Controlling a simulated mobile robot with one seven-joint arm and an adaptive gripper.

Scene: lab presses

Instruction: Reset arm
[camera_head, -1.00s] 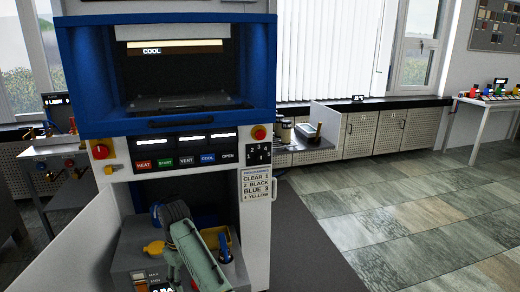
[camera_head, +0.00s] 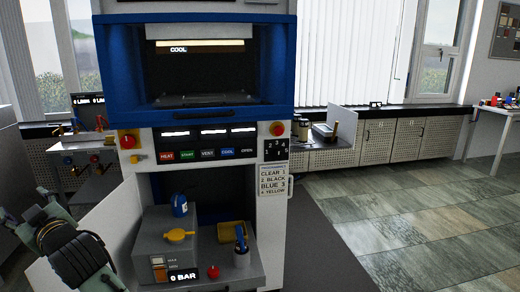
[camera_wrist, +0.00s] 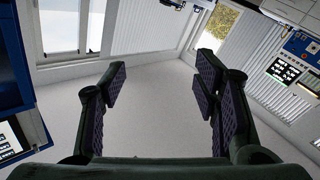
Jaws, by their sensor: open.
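My gripper (camera_wrist: 160,95) is open and empty in the wrist view, with its two fingers spread apart and pale wall and blinds beyond them. In the head view, part of my arm shows at the lower left, in front of the press's left side; the fingertips cannot be made out there. The blue and white lab press (camera_head: 275,75) stands in the middle, its display reading COOL.
A blue-capped item (camera_head: 179,205), a yellow container (camera_head: 233,233) and a small cup (camera_head: 241,257) stand on the lower shelf. A side shelf (camera_head: 325,143) with jars is right of the press. Open tiled floor (camera_head: 410,220) lies to the right.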

